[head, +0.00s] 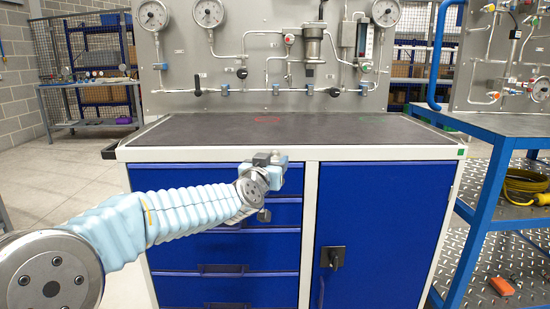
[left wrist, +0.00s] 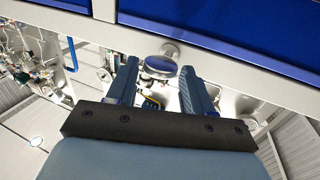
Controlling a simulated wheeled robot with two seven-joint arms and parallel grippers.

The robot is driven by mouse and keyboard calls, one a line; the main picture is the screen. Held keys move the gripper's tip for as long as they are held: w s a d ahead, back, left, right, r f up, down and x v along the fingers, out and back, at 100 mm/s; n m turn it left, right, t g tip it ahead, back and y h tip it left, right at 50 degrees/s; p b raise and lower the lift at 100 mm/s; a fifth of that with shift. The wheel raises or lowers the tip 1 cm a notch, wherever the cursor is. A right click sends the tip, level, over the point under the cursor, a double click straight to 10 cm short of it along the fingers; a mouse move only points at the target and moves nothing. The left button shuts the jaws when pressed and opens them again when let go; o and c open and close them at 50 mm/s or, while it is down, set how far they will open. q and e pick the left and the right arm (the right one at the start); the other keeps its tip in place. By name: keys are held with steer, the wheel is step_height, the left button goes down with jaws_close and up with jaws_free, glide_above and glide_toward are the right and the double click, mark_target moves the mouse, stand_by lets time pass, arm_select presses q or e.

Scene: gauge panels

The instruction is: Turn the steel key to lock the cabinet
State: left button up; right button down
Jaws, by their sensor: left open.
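The steel key (left wrist: 160,65), with a round shiny head, stands out from the cabinet's pale top rail in the left wrist view. My left gripper (head: 276,163) is open at the top rail, near the line between the drawers and the door. In the left wrist view its two fingers (left wrist: 158,70) lie on either side of the key head, with a gap on each side. In the head view my gripper hides the key. The cabinet (head: 310,228) has blue drawers on the left and a blue door on the right. My right gripper is not in view.
The door has a black latch (head: 333,258). The dark cabinet top (head: 290,133) is bare. A panel with gauges and pipes (head: 275,62) stands behind it. A blue bench (head: 490,190) with a yellow cable (head: 522,186) is at the right.

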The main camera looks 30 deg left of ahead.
arm_select(q)
steer(key=shift+x, duration=1.2)
steer(key=c, duration=0.8)
steer(key=n+b, duration=0.1)
steer(key=b, duration=0.1)
steer(key=n+t+b, duration=0.1)
steer(key=b, duration=0.1)
steer(key=n+b, duration=0.2)
steer(key=shift+s+f+y+b, duration=0.1)
steer(key=shift+f+y+b, duration=0.2)
steer(key=n+y+b, duration=0.1)
steer(key=n+b, duration=0.2)
steer(key=n+t+b, duration=0.1)
steer(key=n+b, duration=0.2)
steer(key=shift+a+y, duration=0.15)
steer(key=shift+y, duration=0.25)
steer(key=n+y+b, duration=0.2)
steer(key=n+b, duration=0.1)
steer(key=n, duration=0.3)
steer(key=shift+s+a+n+g+y+b, duration=0.1)
steer(key=shift+n+g+y+b, duration=0.15)
steer(key=shift+n+y+b, duration=0.75)
steer(key=shift+n+g+y+b, duration=0.2)
steer(key=shift+n+g+y, duration=0.1)
steer(key=shift+n, duration=1.7)
